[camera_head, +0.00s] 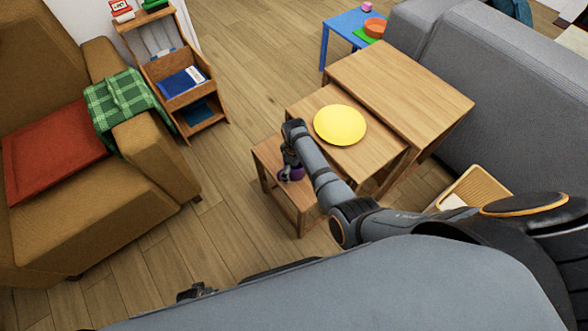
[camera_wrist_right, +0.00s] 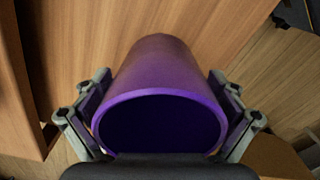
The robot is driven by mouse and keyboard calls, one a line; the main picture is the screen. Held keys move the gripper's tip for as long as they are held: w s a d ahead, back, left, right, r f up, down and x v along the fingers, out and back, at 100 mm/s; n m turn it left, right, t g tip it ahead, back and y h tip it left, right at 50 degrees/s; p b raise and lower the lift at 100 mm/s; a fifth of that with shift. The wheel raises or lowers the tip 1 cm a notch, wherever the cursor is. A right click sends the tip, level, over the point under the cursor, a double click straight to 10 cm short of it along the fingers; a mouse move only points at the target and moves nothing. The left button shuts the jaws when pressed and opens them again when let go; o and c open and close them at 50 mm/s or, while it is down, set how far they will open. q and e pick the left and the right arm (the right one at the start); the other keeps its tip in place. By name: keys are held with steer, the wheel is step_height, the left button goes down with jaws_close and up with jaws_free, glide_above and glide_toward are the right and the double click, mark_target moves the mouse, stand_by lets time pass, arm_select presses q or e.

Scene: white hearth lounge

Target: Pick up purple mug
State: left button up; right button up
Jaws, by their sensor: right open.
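The purple mug (camera_wrist_right: 165,60) fills the middle of the right wrist view, its round open rim towards the camera. In the head view the purple mug (camera_head: 284,175) shows partly behind my right gripper (camera_head: 291,166), on the lowest nesting table (camera_head: 268,152). In the wrist view my right gripper (camera_wrist_right: 160,115) is open, with one finger on each side of the mug. I cannot tell whether either finger touches it. No mug handle shows. My left gripper is not in clear view.
A yellow plate (camera_head: 340,125) lies on the middle nesting table, with the tallest table (camera_head: 400,85) behind it. A brown armchair (camera_head: 150,160) stands at left and a grey sofa (camera_head: 500,90) at right. Wooden floor (camera_head: 235,235) is free between the armchair and tables.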

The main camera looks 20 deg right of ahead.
steer(key=shift+s, duration=0.1)
steer(key=c, duration=1.3)
steer(key=shift+o, duration=0.2)
steer(key=shift+r, duration=0.1)
steer(key=shift+r, duration=0.2)
step_height(320, 180, up, 8)
steer(key=p, duration=0.3)
steer(key=shift+r+p, duration=0.25)
steer(key=shift+p, duration=0.1)
steer(key=c, duration=0.6)
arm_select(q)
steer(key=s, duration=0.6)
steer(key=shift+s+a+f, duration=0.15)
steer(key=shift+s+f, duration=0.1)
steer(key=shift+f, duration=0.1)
arm_select(e)
steer(key=shift+r, duration=0.55)
